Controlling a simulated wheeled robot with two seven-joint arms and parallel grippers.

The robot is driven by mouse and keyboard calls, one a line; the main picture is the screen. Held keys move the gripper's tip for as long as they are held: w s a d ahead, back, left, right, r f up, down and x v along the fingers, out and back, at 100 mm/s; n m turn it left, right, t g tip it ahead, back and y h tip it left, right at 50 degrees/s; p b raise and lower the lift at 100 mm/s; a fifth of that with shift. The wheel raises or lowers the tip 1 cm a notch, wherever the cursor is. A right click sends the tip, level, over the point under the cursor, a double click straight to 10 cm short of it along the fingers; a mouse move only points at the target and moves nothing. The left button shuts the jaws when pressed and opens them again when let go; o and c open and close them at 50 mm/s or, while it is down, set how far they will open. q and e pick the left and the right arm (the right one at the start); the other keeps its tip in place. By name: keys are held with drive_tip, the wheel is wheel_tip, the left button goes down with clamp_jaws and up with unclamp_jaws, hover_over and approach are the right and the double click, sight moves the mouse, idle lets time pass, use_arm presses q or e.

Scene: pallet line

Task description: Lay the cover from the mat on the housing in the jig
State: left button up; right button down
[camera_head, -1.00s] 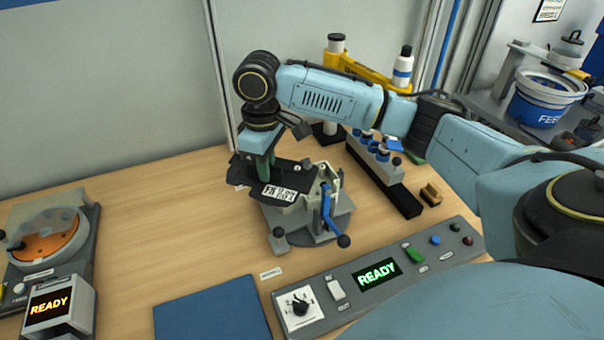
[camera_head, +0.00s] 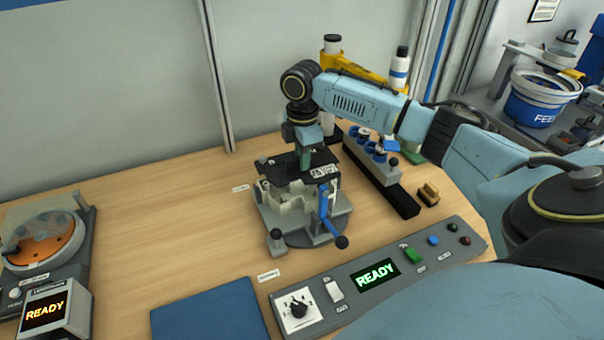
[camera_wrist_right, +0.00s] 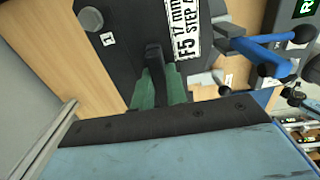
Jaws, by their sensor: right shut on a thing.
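My right gripper (camera_head: 303,160) is shut on the dark flat cover (camera_head: 275,166), which has a white printed label. It holds the cover roughly level over the back part of the pale housing (camera_head: 288,195). A gap shows below the cover's front edge; contact at the back is hidden. The housing sits in the grey jig (camera_head: 300,229), which has a blue lever (camera_head: 325,213) at its right. In the right wrist view, green fingers (camera_wrist_right: 158,90) grip the cover (camera_wrist_right: 115,45). The blue mat (camera_head: 208,312) is bare where it shows. My left gripper is not in view.
A control panel (camera_head: 440,262) reading READY lies in front of the jig. A grey rack (camera_head: 365,160) with blue-topped parts and a yellow-armed stand (camera_head: 375,75) are behind right. A round orange-dial device (camera_head: 45,245) stands far left. The table left of the jig is clear.

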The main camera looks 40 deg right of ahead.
drive_tip(key=shift+f, duration=2.9)
drive_tip(key=shift+f, duration=0.15)
drive_tip(key=c, duration=1.4)
unclamp_jaws()
wheel_tip(320, 180, up, 12)
drive_tip(key=shift+r, duration=0.2)
